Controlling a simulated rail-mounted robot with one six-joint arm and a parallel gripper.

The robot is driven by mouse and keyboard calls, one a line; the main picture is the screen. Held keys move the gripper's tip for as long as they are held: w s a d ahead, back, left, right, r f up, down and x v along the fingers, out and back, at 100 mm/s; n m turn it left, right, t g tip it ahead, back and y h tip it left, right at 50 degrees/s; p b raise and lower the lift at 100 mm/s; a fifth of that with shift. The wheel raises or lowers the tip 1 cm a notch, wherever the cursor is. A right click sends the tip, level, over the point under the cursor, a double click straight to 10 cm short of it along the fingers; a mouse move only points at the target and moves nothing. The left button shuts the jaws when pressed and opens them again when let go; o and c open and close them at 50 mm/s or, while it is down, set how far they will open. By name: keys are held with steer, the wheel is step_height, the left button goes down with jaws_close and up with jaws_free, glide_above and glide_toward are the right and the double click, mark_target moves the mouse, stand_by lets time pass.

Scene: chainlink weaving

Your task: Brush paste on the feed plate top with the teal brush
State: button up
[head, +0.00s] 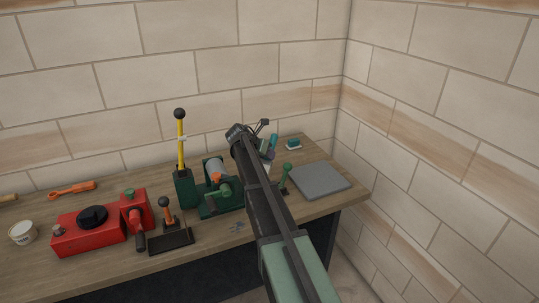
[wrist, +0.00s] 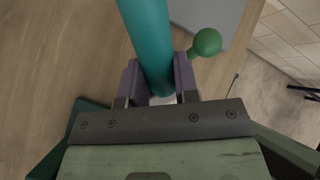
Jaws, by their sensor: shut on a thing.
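My gripper (wrist: 158,85) is shut on the teal brush (wrist: 147,40), with a finger on each side of its thick round handle. In the head view the teal brush (head: 273,143) shows beside my arm, above the back right of the bench. Its bristles are not visible in either view. A white tub (head: 22,232), possibly of paste, stands at the bench's far left. A green machine with a grey roller (head: 213,168) stands mid-bench, partly behind my arm. A flat dark plate (head: 171,240) lies at the front. I cannot tell which part is the feed plate.
A green-knobbed lever (head: 286,177) stands close to my gripper; its knob (wrist: 207,42) is right of the fingers. A grey slab (head: 319,180) lies at the right. A tall yellow lever (head: 181,145) and red machine (head: 90,230) stand left.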

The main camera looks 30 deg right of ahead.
steer(key=shift+w+a+f, duration=0.1)
steer(key=shift+a, duration=0.6)
steer(key=shift+w+a, duration=0.15)
steer(key=shift+a, duration=1.05)
steer(key=shift+w+a, duration=0.2)
steer(key=shift+a, duration=1)
steer(key=shift+w+a, duration=0.15)
steer(key=shift+a, duration=1.05)
steer(key=shift+d, duration=0.1)
steer(key=shift+s+d, duration=0.15)
steer(key=shift+d, duration=4.9)
steer(key=shift+a, duration=0.15)
